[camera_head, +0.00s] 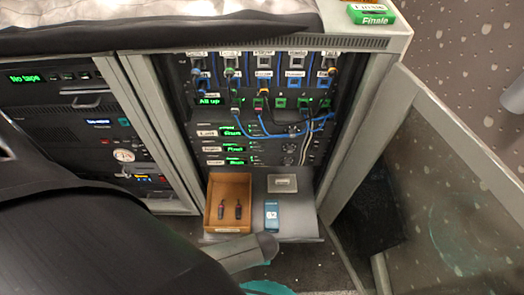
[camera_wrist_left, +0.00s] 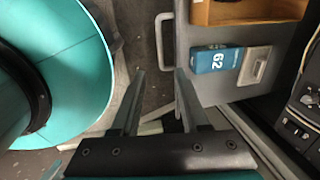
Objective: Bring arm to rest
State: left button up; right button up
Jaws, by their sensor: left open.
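My left gripper (camera_wrist_left: 159,78) shows in the left wrist view with its two fingers apart and nothing between them. Grey floor shows between the fingertips. To the right of the fingers is the pulled-out grey shelf (camera_wrist_left: 205,83), apart from them as far as I can tell. In the head view my dark left arm comes in from the left and covers the lower left. The same shelf (camera_head: 300,222) shows there, just beyond the arm's grey end piece. The left fingers cannot be made out in the head view. My right gripper is in neither view.
The shelf carries an open brown box (camera_head: 229,176) with two small dark red-marked items, a blue box (camera_head: 272,216) and a pale flat piece (camera_head: 283,183). Behind is a rack (camera_head: 265,100) with cables and green displays. An open door (camera_head: 455,180) stands right.

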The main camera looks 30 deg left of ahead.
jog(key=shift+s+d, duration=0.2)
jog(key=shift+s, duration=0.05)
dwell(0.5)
